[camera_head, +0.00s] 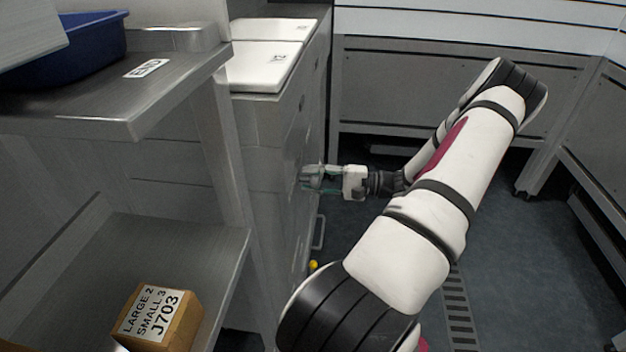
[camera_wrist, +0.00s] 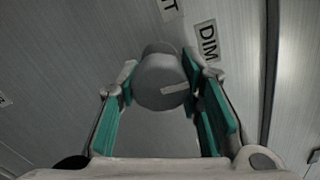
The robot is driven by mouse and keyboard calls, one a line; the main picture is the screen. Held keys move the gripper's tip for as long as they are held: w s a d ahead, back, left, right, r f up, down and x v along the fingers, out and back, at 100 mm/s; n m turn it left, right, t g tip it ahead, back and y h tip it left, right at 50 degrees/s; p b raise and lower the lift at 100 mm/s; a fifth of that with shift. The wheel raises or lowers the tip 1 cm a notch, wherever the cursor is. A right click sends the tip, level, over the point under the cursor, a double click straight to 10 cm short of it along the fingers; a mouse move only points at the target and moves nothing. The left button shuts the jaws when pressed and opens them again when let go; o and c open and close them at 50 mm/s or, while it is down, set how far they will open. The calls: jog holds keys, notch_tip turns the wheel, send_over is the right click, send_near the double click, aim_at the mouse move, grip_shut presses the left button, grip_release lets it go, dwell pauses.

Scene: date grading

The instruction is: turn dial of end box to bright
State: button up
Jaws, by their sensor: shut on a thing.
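The dial (camera_wrist: 160,80) is a round grey knob on a brushed metal face, with a pale pointer mark on its front. The mark points right, below the DIM label (camera_wrist: 206,42). Another label (camera_wrist: 168,9) at the top edge is cut off, with only a final T readable. My gripper (camera_head: 308,178) is at the side face of the grey cabinet (camera_head: 262,135). In the wrist view its teal-padded fingers (camera_wrist: 163,92) are on either side of the dial, shut on it. In the head view I cannot make out the dial behind the gripper.
White lids (camera_head: 265,65) lie on the cabinet top. A steel shelf with an END label (camera_head: 147,68) and a blue bin (camera_head: 95,48) stands at left. A cardboard box (camera_head: 160,318) marked J703 sits on the lower shelf. The floor (camera_head: 520,260) at right is clear.

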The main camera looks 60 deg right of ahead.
jog(key=n+b, duration=0.1)
jog(key=n, duration=0.5)
jog(key=n+b, duration=0.1)
jog(key=n, duration=0.5)
jog(key=shift+r+b, duration=0.1)
jog(key=shift+b, duration=0.3)
jog(key=shift+n, duration=0.4)
jog(key=o, duration=1.2)
jog(key=v, duration=1.2)
jog(key=shift+a, duration=0.1)
jog(key=shift+s, duration=0.1)
